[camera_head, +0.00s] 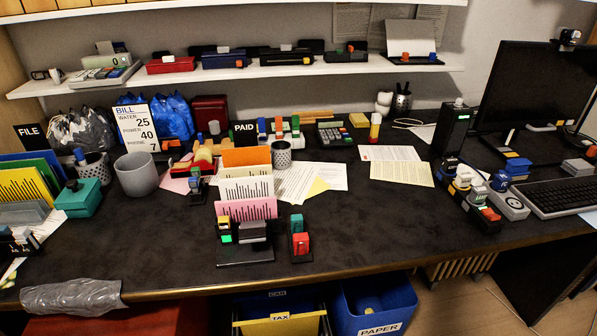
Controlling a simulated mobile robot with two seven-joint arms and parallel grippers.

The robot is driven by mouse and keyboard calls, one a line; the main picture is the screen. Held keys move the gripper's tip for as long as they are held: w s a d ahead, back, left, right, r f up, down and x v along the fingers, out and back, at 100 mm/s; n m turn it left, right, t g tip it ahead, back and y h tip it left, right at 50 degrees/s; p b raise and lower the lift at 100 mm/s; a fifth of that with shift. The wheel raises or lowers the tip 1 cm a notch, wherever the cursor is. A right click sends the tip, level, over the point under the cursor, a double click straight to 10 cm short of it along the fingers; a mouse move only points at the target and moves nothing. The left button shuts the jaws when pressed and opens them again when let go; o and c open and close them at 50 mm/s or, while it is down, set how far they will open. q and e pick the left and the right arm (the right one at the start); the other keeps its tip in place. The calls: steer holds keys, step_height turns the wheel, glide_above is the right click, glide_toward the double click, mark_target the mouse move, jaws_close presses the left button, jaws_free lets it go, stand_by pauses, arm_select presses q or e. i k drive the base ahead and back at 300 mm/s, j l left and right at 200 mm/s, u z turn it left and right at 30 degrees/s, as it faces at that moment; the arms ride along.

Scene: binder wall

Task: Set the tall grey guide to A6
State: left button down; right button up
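I cannot tell for sure which thing is the tall grey guide, and no A6 mark is readable. On the shelf, a low black device (412,61) at the right end has a tall light-grey upright panel (411,36) and small orange and blue parts. At the front centre of the desk, a black-based device (245,254) carries a grey block (253,232) and a small yellow and green part. A grey device with a green top (103,62) stands at the shelf's left end. Neither of my grippers shows in this view.
A card rack (247,185), a grey cup (136,175), papers (401,173), a monitor (540,85) and a keyboard (560,195) stand around. More devices line the white shelf (200,76); bins sit below.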

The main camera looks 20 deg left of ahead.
mark_target(21, 234)
steer(key=u, duration=2.45)
